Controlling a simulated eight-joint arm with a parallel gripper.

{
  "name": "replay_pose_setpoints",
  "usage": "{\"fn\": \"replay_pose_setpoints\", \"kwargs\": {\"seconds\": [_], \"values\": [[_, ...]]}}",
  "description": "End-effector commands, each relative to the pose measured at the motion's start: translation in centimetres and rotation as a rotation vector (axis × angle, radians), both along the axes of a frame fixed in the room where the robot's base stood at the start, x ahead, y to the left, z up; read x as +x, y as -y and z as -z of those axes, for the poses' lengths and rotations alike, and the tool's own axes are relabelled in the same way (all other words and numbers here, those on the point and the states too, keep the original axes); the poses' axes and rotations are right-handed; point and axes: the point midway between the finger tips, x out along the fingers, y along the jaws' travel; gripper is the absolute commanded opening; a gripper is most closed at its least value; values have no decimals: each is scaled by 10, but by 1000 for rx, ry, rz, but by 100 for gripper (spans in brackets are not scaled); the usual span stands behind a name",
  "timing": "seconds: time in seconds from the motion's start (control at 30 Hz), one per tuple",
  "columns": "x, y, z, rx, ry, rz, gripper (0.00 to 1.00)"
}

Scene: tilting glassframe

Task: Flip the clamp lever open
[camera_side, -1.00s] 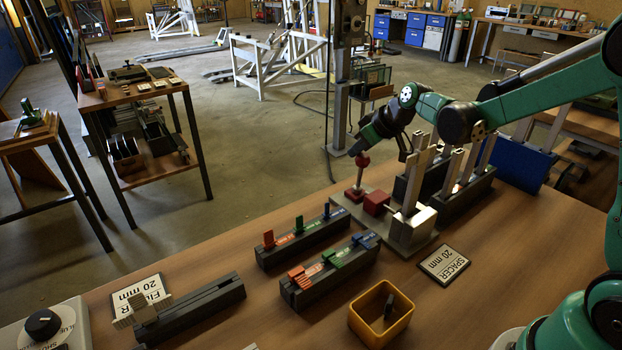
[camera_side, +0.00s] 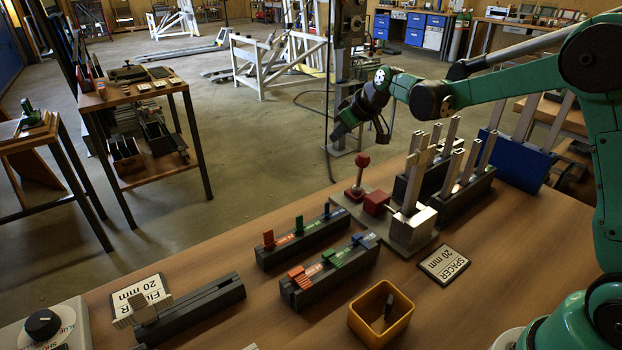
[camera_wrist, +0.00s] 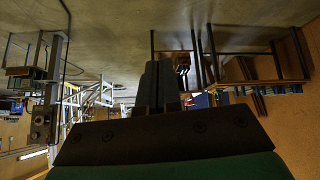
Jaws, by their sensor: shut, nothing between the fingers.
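The clamp lever (camera_side: 358,176) stands upright with its red ball knob on top, at the back edge of the table in the side view. It rises from a grey plate (camera_side: 417,240) beside a red block (camera_side: 376,203) and a metal block. My gripper (camera_side: 335,137) is above the knob and a little to its left, apart from it. Its fingers are shut and empty. In the wrist view the shut fingers (camera_wrist: 158,85) point out over the room, and the lever does not show there.
Grey racks with upright light bars (camera_side: 470,165) stand right of the clamp. Two slotted holders with coloured sliders (camera_side: 330,270), a yellow bin (camera_side: 382,314) and a spacer sign (camera_side: 444,264) lie in front.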

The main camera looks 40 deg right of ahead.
Motion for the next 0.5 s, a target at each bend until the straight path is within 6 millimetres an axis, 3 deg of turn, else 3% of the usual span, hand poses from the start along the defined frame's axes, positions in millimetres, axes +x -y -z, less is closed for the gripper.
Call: {"fn": "replay_pose_setpoints", "kwargs": {"seconds": [0.5], "values": [[-47, 5, -65, 0, -1, 1, 0]]}}
